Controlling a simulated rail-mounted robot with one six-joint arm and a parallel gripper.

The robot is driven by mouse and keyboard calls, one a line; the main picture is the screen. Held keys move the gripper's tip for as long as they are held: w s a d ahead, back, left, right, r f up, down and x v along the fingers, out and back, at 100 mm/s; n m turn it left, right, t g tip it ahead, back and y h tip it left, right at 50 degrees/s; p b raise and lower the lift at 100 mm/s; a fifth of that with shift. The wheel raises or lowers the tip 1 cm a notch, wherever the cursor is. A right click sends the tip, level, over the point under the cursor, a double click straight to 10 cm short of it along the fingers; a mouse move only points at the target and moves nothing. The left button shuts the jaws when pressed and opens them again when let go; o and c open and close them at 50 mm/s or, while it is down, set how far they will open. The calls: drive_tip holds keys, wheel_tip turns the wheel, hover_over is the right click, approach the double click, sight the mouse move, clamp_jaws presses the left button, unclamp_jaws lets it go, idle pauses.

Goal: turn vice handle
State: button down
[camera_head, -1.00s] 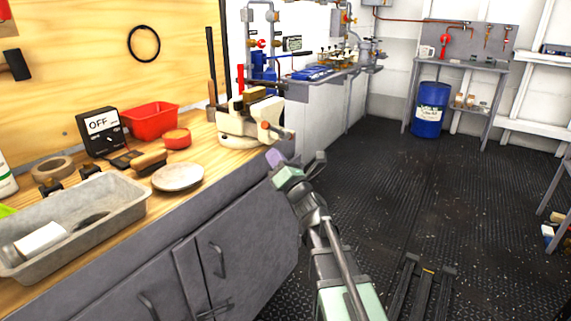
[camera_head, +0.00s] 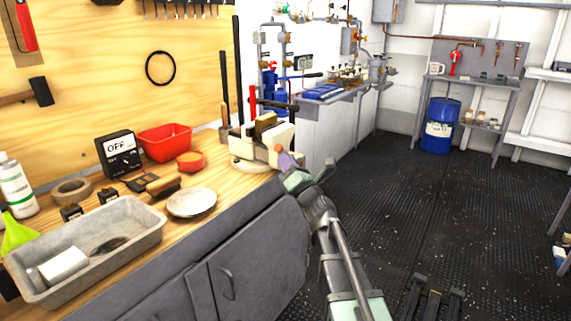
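A cream-white bench vice (camera_head: 248,148) sits at the far right end of the wooden workbench, with brown blocks at its jaws. Its handle is at the front right of the vice and is mostly hidden behind my gripper. My gripper (camera_head: 303,165) is at the vice's front right side, with a purple-tipped finger overlapping the handle area. The fingers look apart. I cannot tell whether they touch the handle.
On the workbench (camera_head: 222,184) are a grey tray (camera_head: 150,222), a pale round dish (camera_head: 191,203), a red bin (camera_head: 165,142) and an "OFF" meter (camera_head: 118,153). A blue drum (camera_head: 440,126) stands at the back. The dark floor to the right is mostly clear.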

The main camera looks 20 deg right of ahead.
drive_tip(key=a+f+b+v, duration=0.1)
drive_tip(key=a+b+v, duration=0.1)
drive_tip(key=b+v, duration=0.5)
drive_tip(key=v, duration=0.6)
drive_tip(key=shift+a, duration=0.35)
